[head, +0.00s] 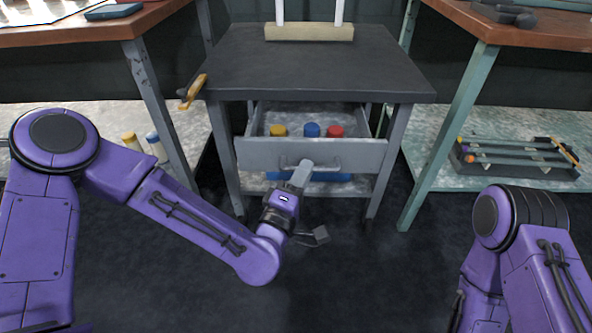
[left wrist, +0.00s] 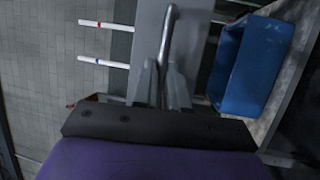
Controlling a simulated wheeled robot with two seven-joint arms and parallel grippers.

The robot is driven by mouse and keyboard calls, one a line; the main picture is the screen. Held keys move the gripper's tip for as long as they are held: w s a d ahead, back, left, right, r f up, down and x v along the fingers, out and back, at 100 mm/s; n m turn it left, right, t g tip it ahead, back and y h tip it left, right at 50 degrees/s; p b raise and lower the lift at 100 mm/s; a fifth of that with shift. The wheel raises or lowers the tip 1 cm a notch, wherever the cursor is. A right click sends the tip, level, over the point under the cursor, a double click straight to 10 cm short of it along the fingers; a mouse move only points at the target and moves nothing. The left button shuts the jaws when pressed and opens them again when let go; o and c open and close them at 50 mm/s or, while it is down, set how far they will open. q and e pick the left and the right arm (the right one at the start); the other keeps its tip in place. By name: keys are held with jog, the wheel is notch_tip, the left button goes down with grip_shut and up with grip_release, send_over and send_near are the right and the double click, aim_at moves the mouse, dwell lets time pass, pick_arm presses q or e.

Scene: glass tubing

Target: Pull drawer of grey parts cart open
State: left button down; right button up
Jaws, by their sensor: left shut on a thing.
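The grey parts cart (head: 320,60) has a dark top and stands in the middle of the head view. Its drawer (head: 255,155) is partly open, and yellow, blue and red round-topped items (head: 312,130) show inside. My left gripper (head: 301,172) is at the drawer's bar handle (head: 328,167), shut on it. In the left wrist view the fingers (left wrist: 165,85) close around the handle (left wrist: 169,35) against the grey drawer front. Only part of my right arm shows at the lower right of the head view; its gripper is out of view.
A blue bin (left wrist: 243,65) sits beside the drawer front in the left wrist view, and shows below the drawer (head: 330,177). Wooden-topped benches stand left (head: 90,34) and right (head: 540,36). A yellow-handled tool (head: 193,91) is at the cart's left edge. The floor in front is clear.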

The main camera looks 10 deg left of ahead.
pick_arm(q)
jog(key=c, duration=1.2)
grip_release()
jog(key=shift+o, duration=0.2)
jog(key=p+v, duration=0.2)
jog(key=v, duration=0.8)
jog(key=shift+s, duration=0.25)
